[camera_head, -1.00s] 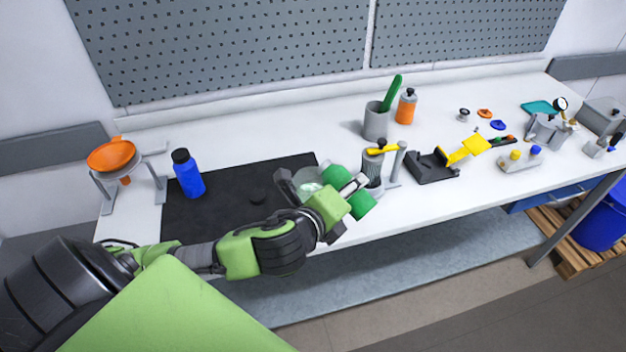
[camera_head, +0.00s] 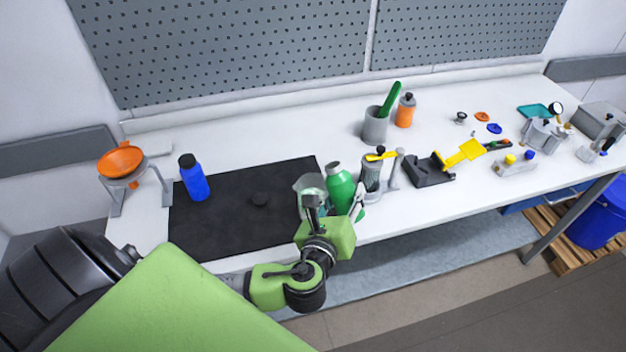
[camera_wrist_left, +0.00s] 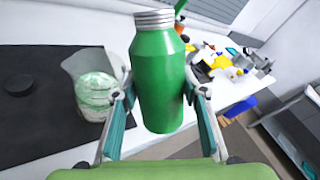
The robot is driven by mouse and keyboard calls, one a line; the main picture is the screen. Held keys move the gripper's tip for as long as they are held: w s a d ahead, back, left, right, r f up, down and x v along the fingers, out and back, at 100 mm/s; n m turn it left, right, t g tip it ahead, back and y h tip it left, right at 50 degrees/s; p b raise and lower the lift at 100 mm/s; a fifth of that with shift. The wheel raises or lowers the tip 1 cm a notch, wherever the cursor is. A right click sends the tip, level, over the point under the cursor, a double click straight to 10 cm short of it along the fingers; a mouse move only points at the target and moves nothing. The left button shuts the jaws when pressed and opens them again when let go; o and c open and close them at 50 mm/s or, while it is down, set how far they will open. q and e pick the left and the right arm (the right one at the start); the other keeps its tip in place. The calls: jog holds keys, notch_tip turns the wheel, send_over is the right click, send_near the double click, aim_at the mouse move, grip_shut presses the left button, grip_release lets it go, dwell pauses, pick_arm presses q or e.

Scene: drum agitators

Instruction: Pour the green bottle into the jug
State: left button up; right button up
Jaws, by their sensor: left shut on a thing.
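The green bottle (camera_head: 340,187) has a silver threaded neck and stands nearly upright in my left gripper (camera_head: 336,206). In the left wrist view the two fingers close on either side of the bottle (camera_wrist_left: 160,85). The jug (camera_head: 306,184) is clear and stands at the right edge of the black mat, just left of the bottle. In the left wrist view the jug (camera_wrist_left: 80,68) holds pale green, frothy-looking contents. My gripper partly covers the jug and the bottle's lower part in the head view. I cannot tell whether the bottle touches the bench. My right gripper is out of view.
A black disc (camera_head: 260,199) lies on the black mat (camera_head: 225,222). A blue bottle (camera_head: 194,178) and an orange funnel on a stand (camera_head: 121,160) are left. A grey cylinder with a yellow handle (camera_head: 372,174) stands close right of the green bottle. The bench behind is mostly clear.

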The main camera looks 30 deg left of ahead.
pick_arm(q)
jog(key=shift+m+t+y, duration=0.3)
jog(key=shift+m, duration=0.4)
jog(key=f+b, duration=0.2)
jog(key=f, duration=0.1)
jog(key=f+b, duration=0.2)
jog(key=f, duration=0.1)
jog(key=f+b, duration=0.2)
jog(key=shift+d+f, duration=0.35)
jog(key=shift+f, duration=0.05)
jog(key=shift+d+r+m+p, duration=0.15)
jog(key=shift+r+m+p, duration=0.15)
jog(key=shift+m+p, duration=0.1)
jog(key=shift+s+d+f+m+t+y, duration=0.1)
jog(key=shift+d+m+t+y, duration=0.1)
jog(key=shift+m+t, duration=0.35)
jog(key=shift+d+f+m+t+y, duration=0.1)
jog(key=shift+m+t+y, duration=0.15)
jog(key=shift+m, duration=0.5)
